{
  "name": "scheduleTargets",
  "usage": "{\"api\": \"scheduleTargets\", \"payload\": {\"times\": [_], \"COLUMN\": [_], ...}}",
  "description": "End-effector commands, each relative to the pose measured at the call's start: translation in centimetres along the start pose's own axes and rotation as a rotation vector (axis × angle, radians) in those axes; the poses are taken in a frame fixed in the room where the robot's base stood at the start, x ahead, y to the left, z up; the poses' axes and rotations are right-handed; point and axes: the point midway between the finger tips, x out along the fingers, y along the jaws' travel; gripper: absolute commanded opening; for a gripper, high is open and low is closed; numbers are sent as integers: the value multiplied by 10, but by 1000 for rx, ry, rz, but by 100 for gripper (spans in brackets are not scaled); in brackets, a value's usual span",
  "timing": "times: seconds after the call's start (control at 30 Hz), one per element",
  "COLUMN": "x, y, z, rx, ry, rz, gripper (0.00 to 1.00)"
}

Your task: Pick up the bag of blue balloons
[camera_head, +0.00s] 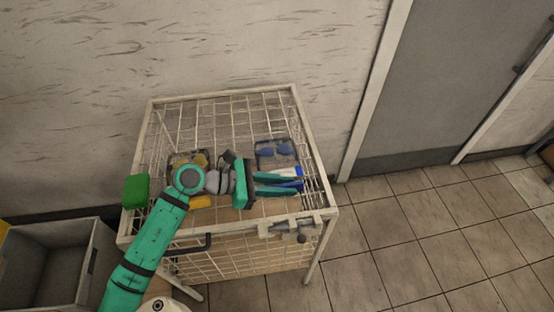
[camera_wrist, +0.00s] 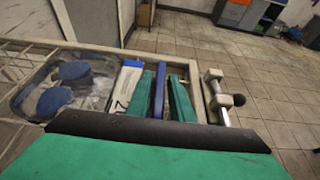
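The bag of blue balloons (camera_head: 278,150) is a clear flat packet with dark blue shapes inside. It lies in the wire basket's right part, and in the wrist view it is at the left (camera_wrist: 65,88). My gripper (camera_head: 300,183) is over the basket, nearer its front than the bag, with teal fingers pointing right. In the wrist view its fingers (camera_wrist: 165,80) are a little apart, with a blue strip showing between them; I cannot tell whether they touch it. The bag is outside the fingers, to their left in the wrist view.
A white and blue packet (camera_wrist: 125,85) lies between the bag and my fingers. A yellow balloon bag (camera_head: 187,160) is partly hidden by my arm. The wire basket (camera_head: 225,93) has a raised rim and a front latch (camera_head: 290,228). A grey bin (camera_head: 55,262) stands left.

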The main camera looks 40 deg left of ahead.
Motion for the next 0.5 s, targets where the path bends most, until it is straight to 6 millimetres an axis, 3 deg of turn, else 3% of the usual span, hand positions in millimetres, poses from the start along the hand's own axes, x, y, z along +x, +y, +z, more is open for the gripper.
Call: {"api": "scheduleTargets", "payload": {"times": [0.07,0.13,0.5], "x": [0,0,-1], "y": [0,0,0], "z": [0,0,1], "rx": [0,0,1], "ry": [0,0,0], "rz": [0,0,0], "gripper": [16,0,0]}}
